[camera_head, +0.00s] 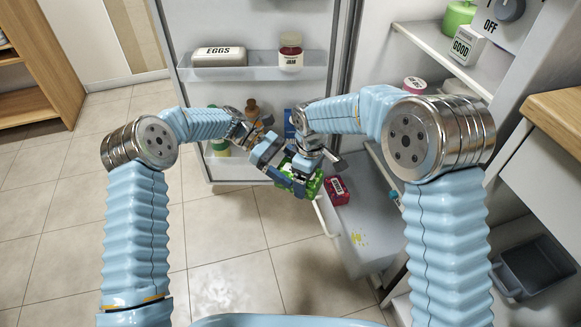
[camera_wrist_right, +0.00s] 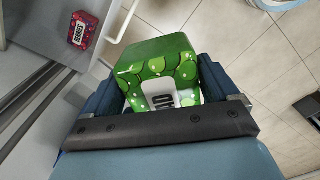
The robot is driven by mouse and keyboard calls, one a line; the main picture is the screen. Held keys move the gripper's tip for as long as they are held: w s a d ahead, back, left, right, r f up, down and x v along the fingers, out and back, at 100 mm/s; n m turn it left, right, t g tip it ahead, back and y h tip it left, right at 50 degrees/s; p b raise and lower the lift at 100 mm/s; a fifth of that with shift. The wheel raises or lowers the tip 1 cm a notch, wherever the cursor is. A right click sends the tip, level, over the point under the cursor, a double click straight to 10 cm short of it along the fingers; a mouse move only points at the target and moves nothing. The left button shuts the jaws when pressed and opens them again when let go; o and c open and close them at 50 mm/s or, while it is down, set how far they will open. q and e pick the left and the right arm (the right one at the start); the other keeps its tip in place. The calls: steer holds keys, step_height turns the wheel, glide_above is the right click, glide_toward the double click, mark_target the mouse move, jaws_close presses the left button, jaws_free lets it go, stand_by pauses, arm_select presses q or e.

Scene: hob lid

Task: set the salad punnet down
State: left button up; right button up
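The salad punnet (camera_wrist_right: 160,75) is a green leafy-patterned box with a white label. In the right wrist view it sits between the two blue fingers of my right gripper (camera_wrist_right: 163,95), which looks shut on it. In the head view the punnet (camera_head: 313,187) is partly hidden by my right gripper (camera_head: 302,176), held in the air in front of the open fridge. My left gripper (camera_head: 268,152) is just left of the right one, overlapping it in the picture. Its fingertips are hard to make out, and I cannot tell whether it touches the punnet.
The fridge door shelf (camera_head: 255,73) holds an egg box (camera_head: 218,57) and a jam jar (camera_head: 291,52); bottles stand lower down. A red labelled packet (camera_head: 337,190) lies on the grey drawer (camera_head: 370,222) at right. Floor at left is clear.

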steer(key=shift+o, duration=0.8)
